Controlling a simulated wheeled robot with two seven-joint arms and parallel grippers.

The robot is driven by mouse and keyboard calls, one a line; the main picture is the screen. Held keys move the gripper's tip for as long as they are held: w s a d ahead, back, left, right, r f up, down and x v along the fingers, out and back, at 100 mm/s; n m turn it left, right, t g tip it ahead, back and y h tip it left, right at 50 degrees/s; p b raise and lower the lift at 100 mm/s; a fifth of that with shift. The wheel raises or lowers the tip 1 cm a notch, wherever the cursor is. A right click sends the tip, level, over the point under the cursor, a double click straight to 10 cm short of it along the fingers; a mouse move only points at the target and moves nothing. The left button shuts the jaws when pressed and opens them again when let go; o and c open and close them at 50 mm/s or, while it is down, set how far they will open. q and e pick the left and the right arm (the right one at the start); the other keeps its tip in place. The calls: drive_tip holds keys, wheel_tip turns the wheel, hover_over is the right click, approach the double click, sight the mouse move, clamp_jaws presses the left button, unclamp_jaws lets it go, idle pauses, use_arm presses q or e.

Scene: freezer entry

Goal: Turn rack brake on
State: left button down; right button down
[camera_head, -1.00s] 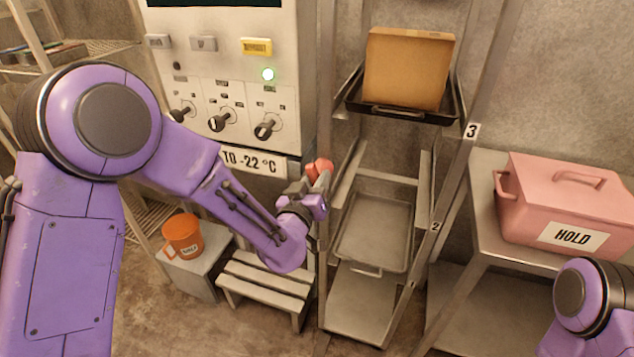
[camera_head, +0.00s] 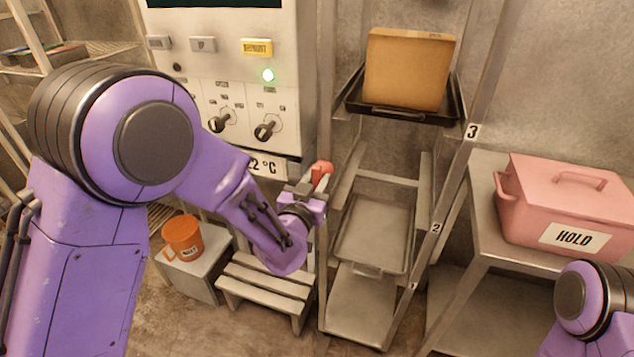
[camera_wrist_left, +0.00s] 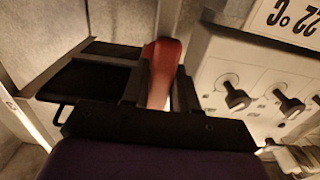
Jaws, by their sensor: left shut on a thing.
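The rack (camera_head: 341,195) is a metal frame with shelves in the middle of the head view. A red handle (camera_head: 321,170), which looks like the brake lever, is at the rack's left post. My left gripper (camera_head: 310,186) is at this handle. In the left wrist view the red handle (camera_wrist_left: 161,72) stands between the two dark fingers of my left gripper (camera_wrist_left: 158,88), which is shut on it. The handle's lower end is hidden by the gripper. Of my right arm only a purple part shows at the lower right; its gripper is out of view.
A control panel (camera_head: 190,75) with knobs stands behind my left arm. A cardboard box (camera_head: 408,68) sits on a dark tray on the rack. A pink HOLD bin (camera_head: 545,200) stands on a side table. An orange mug (camera_head: 182,238) and a slatted step (camera_head: 262,284) are below.

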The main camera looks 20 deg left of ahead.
use_arm(q)
drive_tip(key=c, duration=1)
unclamp_jaws()
drive_tip(key=shift+o, duration=0.2)
drive_tip(key=s+p, duration=0.1)
drive_tip(key=s, duration=0.9)
drive_tip(key=shift+s+a, duration=0.2)
drive_tip(key=shift+s, duration=0.1)
drive_tip(key=shift+f, duration=0.1)
